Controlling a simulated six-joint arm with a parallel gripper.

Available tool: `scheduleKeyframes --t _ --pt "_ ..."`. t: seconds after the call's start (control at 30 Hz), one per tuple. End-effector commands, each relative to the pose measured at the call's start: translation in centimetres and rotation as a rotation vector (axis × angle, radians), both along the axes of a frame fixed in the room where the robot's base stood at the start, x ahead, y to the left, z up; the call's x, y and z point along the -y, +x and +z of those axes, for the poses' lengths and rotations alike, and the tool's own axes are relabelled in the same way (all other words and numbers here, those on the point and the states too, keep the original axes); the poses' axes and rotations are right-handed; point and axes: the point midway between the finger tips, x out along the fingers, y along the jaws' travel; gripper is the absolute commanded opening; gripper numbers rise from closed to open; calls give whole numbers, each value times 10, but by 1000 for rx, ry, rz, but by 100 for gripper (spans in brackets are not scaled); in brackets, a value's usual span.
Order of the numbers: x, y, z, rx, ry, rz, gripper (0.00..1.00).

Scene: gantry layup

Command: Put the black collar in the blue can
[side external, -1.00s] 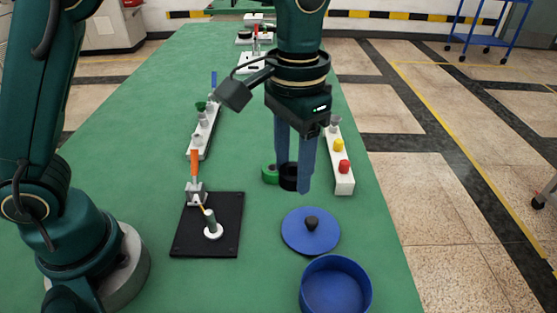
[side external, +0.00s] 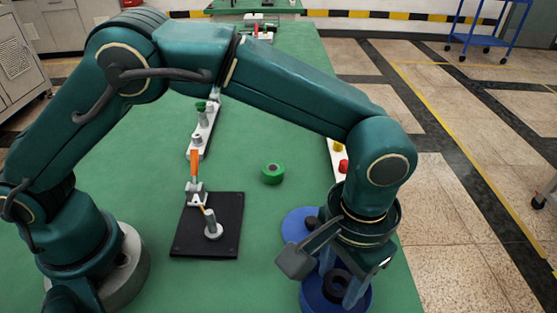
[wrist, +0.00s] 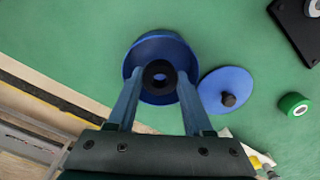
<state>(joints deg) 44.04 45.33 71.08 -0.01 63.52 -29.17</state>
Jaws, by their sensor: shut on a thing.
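The black collar (wrist: 148,75) is a short dark ring with a round hole. My gripper (wrist: 159,75) is shut on it, with one blue finger on each side. In the side view the collar (side external: 337,284) shows between the fingers, over the open blue can (side external: 308,299). In the wrist view the collar lies inside the outline of the can's rim (wrist: 160,36). I cannot tell how far its lower edge is from the can floor. My wrist and fingers hide much of the can in the side view.
The blue lid (wrist: 224,88) with its dark knob lies flat beside the can. A green ring-shaped roll (side external: 272,173) stands behind. A black plate (side external: 185,242) with a small fixture lies to the left. The green table is clear between them.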

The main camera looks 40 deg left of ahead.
Motion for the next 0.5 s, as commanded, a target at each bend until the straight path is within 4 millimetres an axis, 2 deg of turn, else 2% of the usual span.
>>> scheduleKeyframes --t 0.1,0.2,0.5 --pt "-1 -1 -19 -4 4 -1 0" --pt "-1 -1 -27 -2 1 -1 0" --pt "-1 0 -29 0 0 -2 0"
